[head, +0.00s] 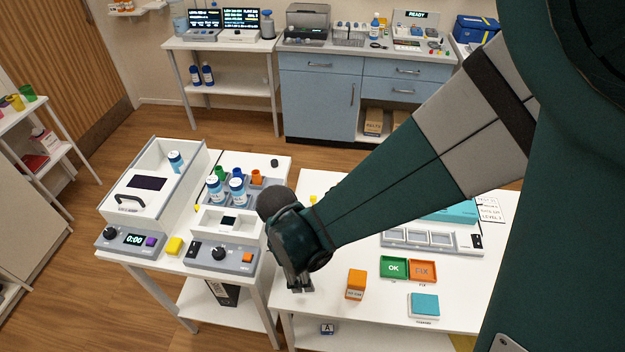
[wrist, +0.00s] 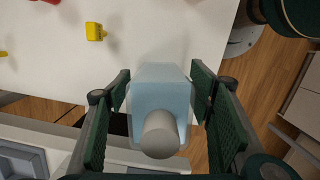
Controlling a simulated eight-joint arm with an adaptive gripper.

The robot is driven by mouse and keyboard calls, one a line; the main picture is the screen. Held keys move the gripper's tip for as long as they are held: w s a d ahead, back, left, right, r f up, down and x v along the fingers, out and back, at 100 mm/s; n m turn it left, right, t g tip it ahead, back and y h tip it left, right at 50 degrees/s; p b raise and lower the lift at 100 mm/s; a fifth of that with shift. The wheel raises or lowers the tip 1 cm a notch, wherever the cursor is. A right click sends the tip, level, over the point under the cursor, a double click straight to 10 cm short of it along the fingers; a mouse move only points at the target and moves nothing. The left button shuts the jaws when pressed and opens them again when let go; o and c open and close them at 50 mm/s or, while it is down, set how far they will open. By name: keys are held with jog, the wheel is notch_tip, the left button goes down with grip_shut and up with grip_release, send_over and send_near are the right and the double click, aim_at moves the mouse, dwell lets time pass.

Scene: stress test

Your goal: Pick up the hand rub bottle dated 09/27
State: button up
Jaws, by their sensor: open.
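In the wrist view a pale blue, translucent-looking bottle (wrist: 163,98) with a grey cap (wrist: 160,134) stands between the fingers of my gripper (wrist: 161,82). The fingers are open, one on each side, with a narrow gap visible at least on the left. No date or label can be read on it, so I cannot tell whether it is the one dated 09/27. In the head view my gripper (head: 300,287) points down near the left front edge of the white table (head: 325,310); the bottle is hidden or not distinguishable there.
An orange box (head: 356,284), green OK tray (head: 393,268) and orange FIX tray (head: 422,271) lie right of my gripper. A small yellow object (wrist: 96,31) lies beyond the bottle.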

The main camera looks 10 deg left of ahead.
jog(key=shift+c, duration=0.6)
jog(key=c, duration=1.2)
jog(key=shift+o, duration=0.2)
jog(key=shift+r, duration=0.15)
jog(key=shift+r+p, duration=1.05)
jog(key=shift+r, duration=3.85)
